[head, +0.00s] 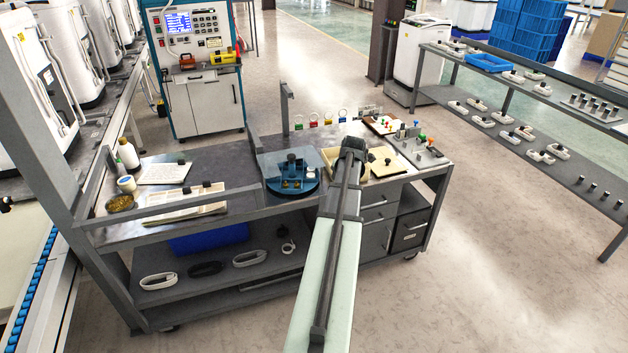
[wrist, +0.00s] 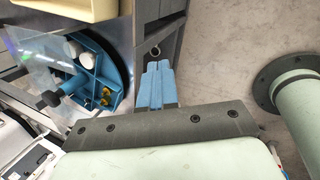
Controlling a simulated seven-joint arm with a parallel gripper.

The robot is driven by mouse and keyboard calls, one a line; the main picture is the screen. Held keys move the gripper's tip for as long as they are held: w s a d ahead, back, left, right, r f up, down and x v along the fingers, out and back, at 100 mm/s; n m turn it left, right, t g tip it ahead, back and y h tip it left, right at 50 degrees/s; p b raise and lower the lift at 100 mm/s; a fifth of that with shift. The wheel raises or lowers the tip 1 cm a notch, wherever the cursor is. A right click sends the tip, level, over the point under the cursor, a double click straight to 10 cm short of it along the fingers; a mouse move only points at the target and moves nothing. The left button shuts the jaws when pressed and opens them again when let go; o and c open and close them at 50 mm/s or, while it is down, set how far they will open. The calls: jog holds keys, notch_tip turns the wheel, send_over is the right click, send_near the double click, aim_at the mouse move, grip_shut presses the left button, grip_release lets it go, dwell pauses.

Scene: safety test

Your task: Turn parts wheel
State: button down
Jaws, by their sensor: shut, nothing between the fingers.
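The parts wheel (head: 307,188) is a round, dark-rimmed blue turntable near the middle of the workbench. Blue dividers, a dark knob and small brass parts show on it, with a clear panel over part of it. In the wrist view the wheel (wrist: 104,68) is at the upper left, and two white round pieces show in one compartment. My gripper (wrist: 155,70) has its blue fingers pressed together and empty. It is to the right of the wheel in the wrist view, apart from it in the picture. In the head view my arm hides the fingers.
A grey workbench (head: 160,215) carries papers, bottles and a dish on the left. A cream tray (head: 331,157) is just right of the wheel, partly behind my arm. A raised grey rail (head: 185,203) runs along the bench's near left edge.

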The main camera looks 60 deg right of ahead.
jog(key=w+a+r+m+t, duration=0.1)
jog(key=w+r+m+t, duration=0.1)
jog(key=w+m+t, duration=0.3)
jog(key=m+g, duration=0.1)
jog(key=m, duration=0.2)
send_near(310, 183)
jog(key=f, duration=0.1)
jog(key=w+a+f, duration=0.1)
jog(key=f, duration=0.1)
jog(key=a+f, duration=0.1)
jog(key=shift+w+a+f, duration=0.2)
jog(key=shift+w+f, duration=0.05)
jog(key=shift+f, duration=0.05)
jog(key=shift+w+d+r, duration=0.1)
jog(key=shift+w+d, duration=0.1)
jog(key=shift+d, duration=0.4)
jog(key=shift+w+d, duration=0.25)
jog(key=shift+d, duration=0.3)
jog(key=shift+w+d, duration=0.3)
jog(key=shift+d, duration=0.25)
